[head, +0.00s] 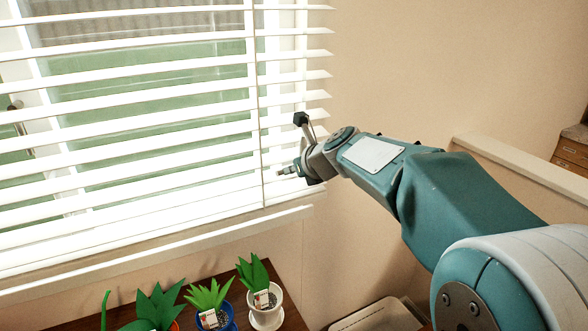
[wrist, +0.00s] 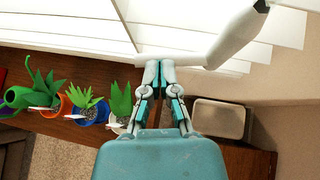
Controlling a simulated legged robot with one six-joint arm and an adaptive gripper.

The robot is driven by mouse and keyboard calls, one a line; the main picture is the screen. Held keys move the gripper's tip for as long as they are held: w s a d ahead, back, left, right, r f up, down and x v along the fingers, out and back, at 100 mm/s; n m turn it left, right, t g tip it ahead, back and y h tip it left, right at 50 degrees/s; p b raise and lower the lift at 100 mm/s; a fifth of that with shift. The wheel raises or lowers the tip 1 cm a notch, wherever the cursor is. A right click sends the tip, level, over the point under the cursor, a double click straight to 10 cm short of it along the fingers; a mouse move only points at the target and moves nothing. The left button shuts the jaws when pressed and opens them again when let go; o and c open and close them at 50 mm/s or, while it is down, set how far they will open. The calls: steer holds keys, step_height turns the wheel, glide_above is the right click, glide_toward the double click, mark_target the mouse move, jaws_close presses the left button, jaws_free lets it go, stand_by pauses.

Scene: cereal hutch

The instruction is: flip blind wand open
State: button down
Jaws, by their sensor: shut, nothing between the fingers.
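White slatted blinds (head: 130,120) hang open over the window in the head view, with green showing between the slats. My gripper (head: 281,173) is shut and empty, pointing left at the lower right part of the blinds, close to that line. In the wrist view my gripper (wrist: 160,66) has its fingertips together near the sill edge. A white rod-like piece with a dark end (wrist: 237,35) slants to the right of the fingertips; it may be the wand. I cannot tell whether the fingers touch it.
Potted plants, one in a white pot (head: 266,312) and one in a blue pot (head: 217,320), stand on a brown table below the sill (head: 160,255). A pale bin (head: 378,316) stands to their right. A low wall (head: 520,165) is behind my arm.

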steer(key=shift+w+a+f, duration=0.1)
steer(key=shift+w+a, duration=0.2)
steer(key=shift+w, duration=0.15)
steer(key=shift+a, duration=0.1)
steer(key=shift+s+d+f, duration=0.2)
steer(key=shift+d+f, duration=0.05)
stand_by(0.4)
